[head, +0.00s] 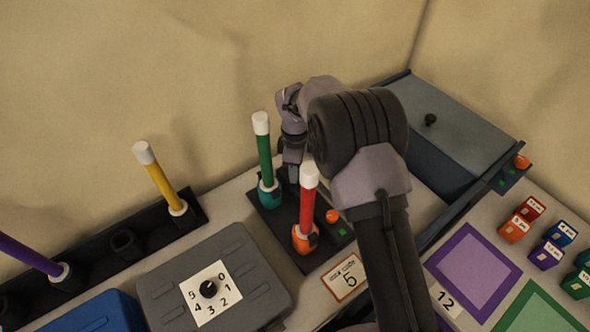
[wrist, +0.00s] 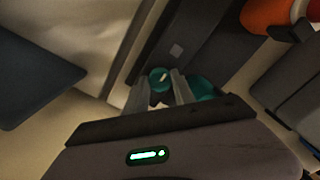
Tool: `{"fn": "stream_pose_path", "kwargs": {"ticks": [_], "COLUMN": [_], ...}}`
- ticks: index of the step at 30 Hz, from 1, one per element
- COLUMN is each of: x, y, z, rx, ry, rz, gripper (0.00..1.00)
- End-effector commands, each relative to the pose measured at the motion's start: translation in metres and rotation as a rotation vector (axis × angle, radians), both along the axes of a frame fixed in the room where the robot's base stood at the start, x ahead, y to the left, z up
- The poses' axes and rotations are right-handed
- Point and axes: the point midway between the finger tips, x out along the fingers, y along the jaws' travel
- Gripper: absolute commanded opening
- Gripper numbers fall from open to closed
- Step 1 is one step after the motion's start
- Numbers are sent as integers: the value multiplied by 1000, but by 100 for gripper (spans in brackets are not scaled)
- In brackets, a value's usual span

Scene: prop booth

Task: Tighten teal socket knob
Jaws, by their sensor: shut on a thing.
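The teal socket (head: 269,196) stands on a dark base plate and holds an upright green stick with a white top (head: 264,150). In the wrist view the teal socket (wrist: 204,87) is partly hidden by my right finger. Its round teal knob (wrist: 159,75), with a pale line mark, lies between my fingertips. My gripper (wrist: 160,88) is shut on this knob. In the head view my gripper (head: 289,178) is beside the teal socket on its right, and the knob itself cannot be made out there.
An orange socket (head: 305,241) with a red stick (head: 307,205) stands close in front on the same plate (head: 287,236). A "5" card (head: 346,278) lies nearby. A grey dial box (head: 252,277) is at left, a lidded grey box (head: 450,115) at back right.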

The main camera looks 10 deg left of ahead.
Motion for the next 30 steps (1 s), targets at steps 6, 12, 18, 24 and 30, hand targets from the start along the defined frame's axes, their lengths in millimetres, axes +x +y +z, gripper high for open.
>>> {"fn": "stream_pose_path", "kwargs": {"ticks": [6,12,18,24,30], "x": [0,0,0,0,0], "y": [0,0,0,0,0], "z": [0,1,1,1,1], "rx": [0,0,0,1,1], "ry": [0,0,0,-1,-1], "rz": [-34,-145,-322,-513,-703], "gripper": [0,0,0,0,0]}}
